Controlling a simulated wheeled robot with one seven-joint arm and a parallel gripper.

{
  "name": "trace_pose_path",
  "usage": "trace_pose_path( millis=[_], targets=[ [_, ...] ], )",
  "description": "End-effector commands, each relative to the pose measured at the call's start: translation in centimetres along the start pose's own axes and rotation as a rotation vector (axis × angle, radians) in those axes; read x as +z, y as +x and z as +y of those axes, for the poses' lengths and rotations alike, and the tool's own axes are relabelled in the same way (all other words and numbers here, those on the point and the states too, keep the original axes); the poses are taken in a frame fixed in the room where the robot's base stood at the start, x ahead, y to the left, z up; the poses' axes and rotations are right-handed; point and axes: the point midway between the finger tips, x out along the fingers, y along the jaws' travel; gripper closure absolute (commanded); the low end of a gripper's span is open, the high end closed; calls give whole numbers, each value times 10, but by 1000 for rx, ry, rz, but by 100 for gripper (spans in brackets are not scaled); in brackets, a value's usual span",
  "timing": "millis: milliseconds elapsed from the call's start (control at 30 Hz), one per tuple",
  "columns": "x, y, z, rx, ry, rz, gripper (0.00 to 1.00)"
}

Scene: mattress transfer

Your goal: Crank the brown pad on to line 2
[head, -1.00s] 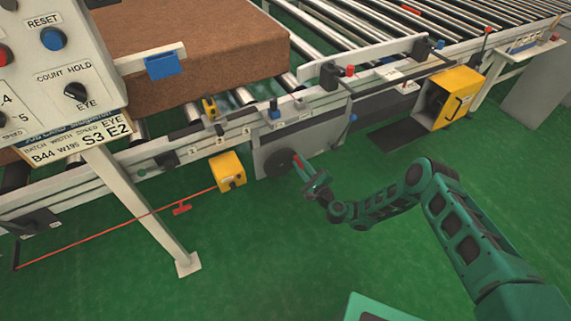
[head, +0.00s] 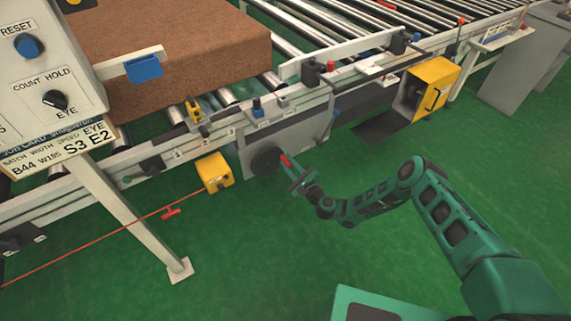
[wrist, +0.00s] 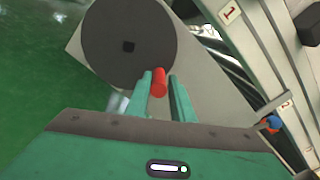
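The brown pad (head: 185,45) is a thick block lying on the conveyor rollers, its left part hidden behind the control panel. The rail below it carries small numbered marks, with the 2 mark (head: 205,143) between 1 and 3. A dark crank disc (head: 264,161) with a red handle (wrist: 158,83) sits on a grey plate on the conveyor's side. My gripper (head: 296,172) is at the disc's right side. In the wrist view my gripper (wrist: 160,92) has its two fingers close against both sides of the red handle and looks shut on it.
A control panel (head: 50,75) on a pale leg (head: 130,215) stands at left. A yellow box (head: 215,172) with a red cord is left of the crank. A larger yellow housing (head: 428,88) is at right. Green floor is clear in front.

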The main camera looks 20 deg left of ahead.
Motion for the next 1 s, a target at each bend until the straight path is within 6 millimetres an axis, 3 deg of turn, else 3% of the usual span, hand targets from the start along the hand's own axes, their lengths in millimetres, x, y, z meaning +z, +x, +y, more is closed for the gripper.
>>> trace_pose_path(
  millis=[467,1000],
  targets=[
    [0,-8,1,4,1,0,64],
    [-3,-95,-1,1,3,2,64]
  ],
)
